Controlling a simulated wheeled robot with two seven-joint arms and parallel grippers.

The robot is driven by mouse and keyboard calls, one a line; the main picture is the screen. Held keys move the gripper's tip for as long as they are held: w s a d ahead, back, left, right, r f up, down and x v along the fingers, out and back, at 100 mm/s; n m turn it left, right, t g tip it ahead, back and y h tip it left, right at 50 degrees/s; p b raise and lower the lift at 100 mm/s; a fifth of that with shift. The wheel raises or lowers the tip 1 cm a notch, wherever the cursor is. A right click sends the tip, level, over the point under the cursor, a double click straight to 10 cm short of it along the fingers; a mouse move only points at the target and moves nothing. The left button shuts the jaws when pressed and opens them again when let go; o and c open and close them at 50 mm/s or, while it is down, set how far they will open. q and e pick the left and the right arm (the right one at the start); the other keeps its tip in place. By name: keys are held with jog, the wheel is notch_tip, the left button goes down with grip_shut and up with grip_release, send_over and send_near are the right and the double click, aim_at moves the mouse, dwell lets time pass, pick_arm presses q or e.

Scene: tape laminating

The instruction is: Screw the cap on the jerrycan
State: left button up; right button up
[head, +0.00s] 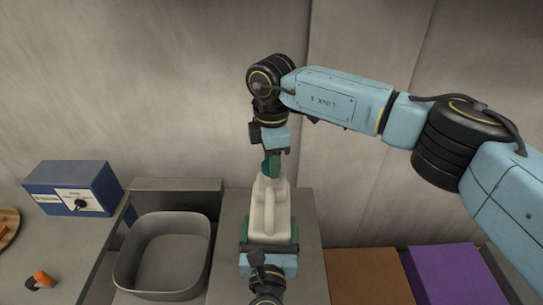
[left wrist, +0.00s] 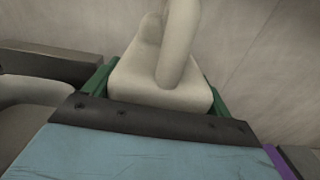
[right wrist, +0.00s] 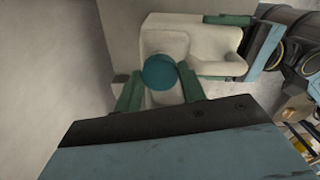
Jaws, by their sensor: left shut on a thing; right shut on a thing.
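The off-white jerrycan (head: 270,212) stands upright in the middle of the head view, and its body and handle fill the left wrist view (left wrist: 160,85). My left gripper (head: 268,236) is shut on the lower body of the jerrycan, one green finger on each side. The teal cap (right wrist: 160,72) is at the top of the jerrycan, between the green fingers of my right gripper (right wrist: 160,88). That gripper comes down from above and is shut on the cap. I cannot tell whether the cap sits on the neck or how far its thread is engaged.
A grey open bin (head: 165,255) stands left of the jerrycan. A blue box with a dial (head: 75,189) is farther left, near an orange-and-black object (head: 41,281). An orange-brown panel (head: 367,277) and a purple one (head: 447,275) lie at right. A wall (head: 150,90) rises behind.

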jog(key=shift+f, duration=0.5)
dwell(0.4)
pick_arm(q)
jog(key=c, duration=0.5)
pick_arm(e)
jog(key=m, duration=0.6)
jog(key=shift+m, duration=0.4)
jog(key=o, duration=0.9)
jog(key=shift+o, duration=0.2)
jog(key=shift+r, duration=2.2)
